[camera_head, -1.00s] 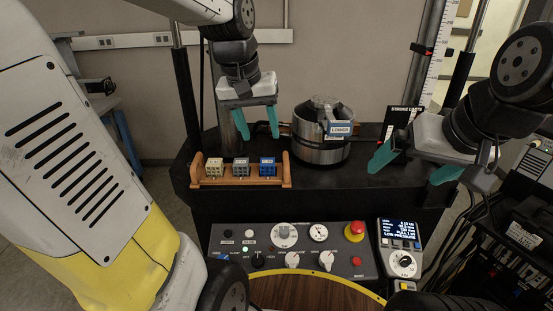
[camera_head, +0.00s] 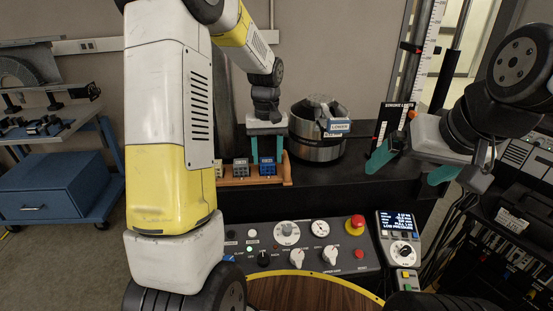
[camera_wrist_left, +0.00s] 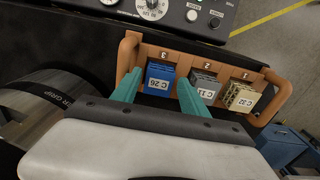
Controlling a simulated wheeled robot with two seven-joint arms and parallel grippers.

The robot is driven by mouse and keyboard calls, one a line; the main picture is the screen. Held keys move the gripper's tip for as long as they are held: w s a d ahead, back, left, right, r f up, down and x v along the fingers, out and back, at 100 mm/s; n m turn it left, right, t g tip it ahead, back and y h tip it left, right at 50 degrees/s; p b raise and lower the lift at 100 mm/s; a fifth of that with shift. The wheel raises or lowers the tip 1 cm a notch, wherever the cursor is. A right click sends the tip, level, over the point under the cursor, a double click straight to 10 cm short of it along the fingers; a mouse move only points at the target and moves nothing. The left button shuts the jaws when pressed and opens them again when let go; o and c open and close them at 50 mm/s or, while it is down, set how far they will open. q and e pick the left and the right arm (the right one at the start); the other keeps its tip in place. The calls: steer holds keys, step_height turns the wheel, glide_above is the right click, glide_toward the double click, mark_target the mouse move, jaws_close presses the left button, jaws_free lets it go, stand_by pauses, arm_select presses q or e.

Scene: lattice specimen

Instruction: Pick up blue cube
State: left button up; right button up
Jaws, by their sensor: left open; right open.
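The blue cube (camera_head: 267,169), labelled C 26 in the left wrist view (camera_wrist_left: 159,84), sits in the wooden rack (camera_head: 234,183) at the right-hand end in the head view. My left gripper (camera_head: 267,151) is open, pointing down over it. In the left wrist view its teal fingertips (camera_wrist_left: 158,78) lie on either side of the blue cube, with one finger between it and the grey cube. I cannot tell whether they touch it. My right gripper (camera_head: 408,168) is open and empty at the right, away from the rack.
The grey cube (camera_wrist_left: 203,88) and the tan cube (camera_wrist_left: 240,98) share the rack. A metal cylinder fixture (camera_head: 317,143) marked LOWER stands right of the rack. A control panel (camera_head: 300,247) with knobs and a red button (camera_head: 355,223) lies in front. The black surface right of the fixture is partly free.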

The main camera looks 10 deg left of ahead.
mark_target(267, 163)
arm_select(q)
steer(key=shift+s+f, duration=0.1)
steer(key=shift+f, duration=1.4)
steer(key=c, duration=1.1)
steer(key=shift+r, duration=0.1)
